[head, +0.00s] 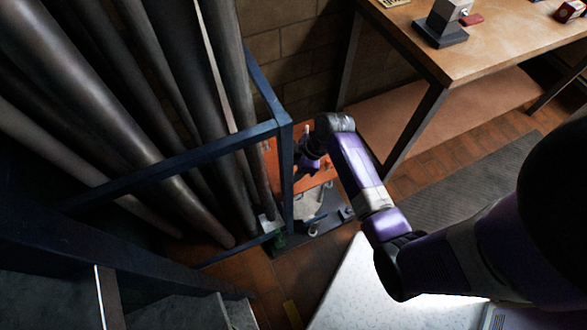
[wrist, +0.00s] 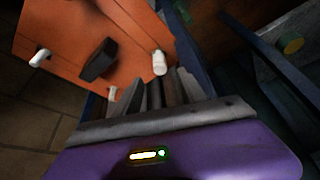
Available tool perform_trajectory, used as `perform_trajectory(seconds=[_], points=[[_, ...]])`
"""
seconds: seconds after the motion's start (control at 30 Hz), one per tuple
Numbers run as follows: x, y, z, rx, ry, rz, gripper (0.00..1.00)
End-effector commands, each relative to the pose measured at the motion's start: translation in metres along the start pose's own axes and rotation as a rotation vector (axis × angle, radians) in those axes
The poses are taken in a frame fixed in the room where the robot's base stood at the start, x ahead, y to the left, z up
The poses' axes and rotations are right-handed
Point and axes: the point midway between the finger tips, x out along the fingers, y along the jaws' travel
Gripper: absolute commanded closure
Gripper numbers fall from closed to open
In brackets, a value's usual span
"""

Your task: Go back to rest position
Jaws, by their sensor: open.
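My purple and grey gripper (head: 310,158) hangs at the end of my arm, beside the blue rack frame. It is small and dark in the head view, and I see nothing held. Its purple body fills the bottom of the wrist view (wrist: 170,150). An orange panel (head: 322,176) is just below and behind the gripper, and partly hidden by it. In the wrist view the orange panel (wrist: 65,25) carries a dark block (wrist: 98,60) and white pegs (wrist: 160,62). I cannot tell whether the gripper touches the panel.
A blue metal frame (head: 285,165) holding long dark pipes (head: 100,80) stands close on the left. A wooden workbench (head: 480,45) with dark legs is at the upper right. A dark mat (head: 450,180) lies on the tiled floor. The floor beside the mat looks clear.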

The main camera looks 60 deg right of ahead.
Motion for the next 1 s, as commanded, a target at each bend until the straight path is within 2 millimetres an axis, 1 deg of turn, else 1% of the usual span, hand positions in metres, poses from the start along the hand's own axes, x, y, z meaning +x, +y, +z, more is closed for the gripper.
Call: perform_trajectory(seconds=[0.4, 0.47, 0.53, 0.57, 0.6, 0.67, 0.7, 0.77, 0.87, 0.97, 1.0], points=[[0.0, 0.0, 0.0, 0.017, 0.0, 0.002, 0.52], [0.0, 0.006, -0.002, 0.053, 0.009, 0.024, 0.52], [-0.003, 0.023, -0.006, 0.118, 0.028, 0.092, 0.52], [-0.007, 0.034, -0.01, 0.146, 0.043, 0.135, 0.52], [-0.014, 0.049, -0.017, 0.182, 0.067, 0.195, 0.52], [-0.027, 0.068, -0.024, 0.24, 0.108, 0.292, 0.52], [-0.035, 0.075, -0.026, 0.276, 0.137, 0.353, 0.52], [-0.047, 0.08, -0.03, 0.323, 0.183, 0.435, 0.52], [-0.069, 0.074, -0.037, 0.383, 0.277, 0.555, 0.52], [-0.095, 0.055, -0.046, 0.423, 0.39, 0.646, 0.52], [-0.106, 0.045, -0.051, 0.433, 0.438, 0.673, 0.52]])
